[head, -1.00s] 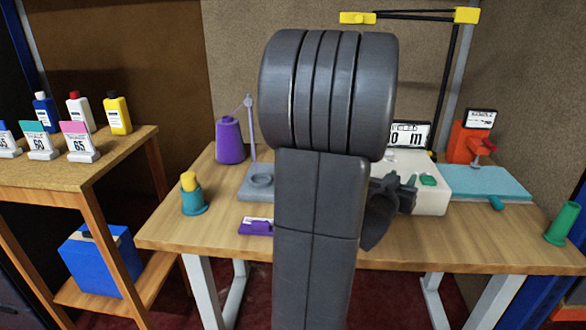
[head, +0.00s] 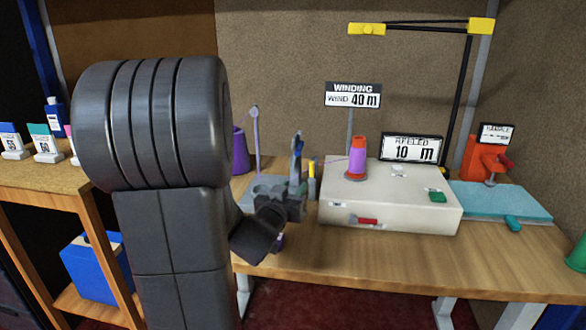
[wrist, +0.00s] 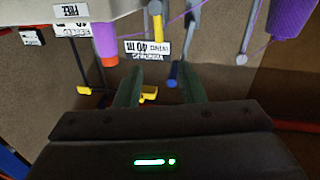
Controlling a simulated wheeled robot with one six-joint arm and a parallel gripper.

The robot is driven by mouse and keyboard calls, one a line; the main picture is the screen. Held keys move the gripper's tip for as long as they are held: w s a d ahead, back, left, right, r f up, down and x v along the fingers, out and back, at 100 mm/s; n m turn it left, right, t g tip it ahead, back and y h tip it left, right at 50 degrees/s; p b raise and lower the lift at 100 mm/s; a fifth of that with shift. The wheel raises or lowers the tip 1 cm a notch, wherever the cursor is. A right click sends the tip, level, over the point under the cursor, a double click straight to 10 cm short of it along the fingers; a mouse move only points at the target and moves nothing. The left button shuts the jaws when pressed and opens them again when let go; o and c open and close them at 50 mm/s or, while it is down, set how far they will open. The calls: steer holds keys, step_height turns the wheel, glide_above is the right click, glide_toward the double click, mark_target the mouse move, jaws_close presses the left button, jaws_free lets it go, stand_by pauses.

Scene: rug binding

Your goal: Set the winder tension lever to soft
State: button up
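The winder is a cream box (head: 412,216) on the workbench. A red-handled lever (head: 367,221), probably the tension lever, lies roughly level on its front face; its markings are too small to read. A purple cone with an orange top (head: 357,157) stands on the box and also shows in the wrist view (wrist: 105,42). My gripper (head: 296,186) is left of the box, apart from the lever. In the wrist view its two dark green fingers (wrist: 160,88) are spread with nothing held between them. The lever is not visible in the wrist view.
A "WIND 40 m" sign (head: 352,95) and a "10 m" display (head: 411,148) stand behind. A yellow post (head: 311,182) and a blue-tipped grey arm (head: 297,155) are near my gripper. A teal board (head: 505,202) lies right. The bench front (head: 400,262) is clear.

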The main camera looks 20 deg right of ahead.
mark_target(311, 166)
steer(key=x, duration=1.3)
steer(key=shift+b, duration=0.4)
steer(key=shift+s, duration=0.1)
steer(key=shift+c, duration=0.3)
jaws_close()
